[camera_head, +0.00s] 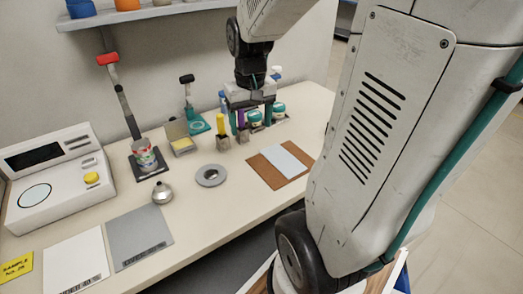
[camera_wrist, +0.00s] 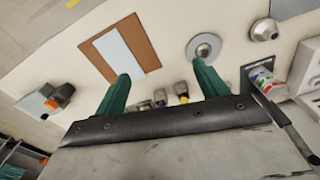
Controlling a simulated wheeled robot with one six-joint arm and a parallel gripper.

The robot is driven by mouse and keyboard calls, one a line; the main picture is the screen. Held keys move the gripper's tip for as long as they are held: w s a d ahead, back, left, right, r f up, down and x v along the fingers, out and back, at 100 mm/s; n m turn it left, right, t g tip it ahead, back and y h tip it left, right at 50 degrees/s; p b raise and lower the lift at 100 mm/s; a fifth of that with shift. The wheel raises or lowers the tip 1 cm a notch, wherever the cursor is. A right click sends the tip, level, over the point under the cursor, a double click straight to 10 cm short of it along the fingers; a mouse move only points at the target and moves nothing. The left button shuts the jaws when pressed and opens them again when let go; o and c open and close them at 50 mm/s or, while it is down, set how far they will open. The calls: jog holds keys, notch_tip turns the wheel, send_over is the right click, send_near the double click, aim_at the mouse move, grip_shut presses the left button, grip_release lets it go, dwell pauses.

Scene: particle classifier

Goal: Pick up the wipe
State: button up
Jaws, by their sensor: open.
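The wipe (camera_head: 287,159) looks like a flat, pale blue-white sheet. It lies on a brown board (camera_head: 262,170) on the bench, right of centre in the head view. In the wrist view the wipe (camera_wrist: 119,53) and the brown board (camera_wrist: 145,50) are at the upper left. My gripper (camera_head: 250,118) is above the back of the bench, behind and left of the wipe in the head view. Its two green fingers are apart with nothing between them; they also show in the wrist view (camera_wrist: 160,72).
A grey ring (camera_head: 211,175) and a metal flask-like piece (camera_head: 162,193) sit left of the board. A can (camera_head: 144,155) on a dark stand, small holders and teal-labelled jars (camera_head: 254,118) line the back. A white machine (camera_head: 58,180) is at left. A shelf (camera_head: 150,13) hangs above.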

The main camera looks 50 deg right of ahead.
aim_at(283, 160)
jog(key=d+f+m, duration=0.3)
jog(key=d+f, duration=0.7)
jog(key=d, duration=0.5)
jog(key=shift+g, duration=0.3)
notch_tip(283, 160, down, 10)
jog(key=shift+a+f, duration=0.1)
jog(key=shift+c, duration=0.4)
grip_shut()
notch_tip(283, 160, up, 12)
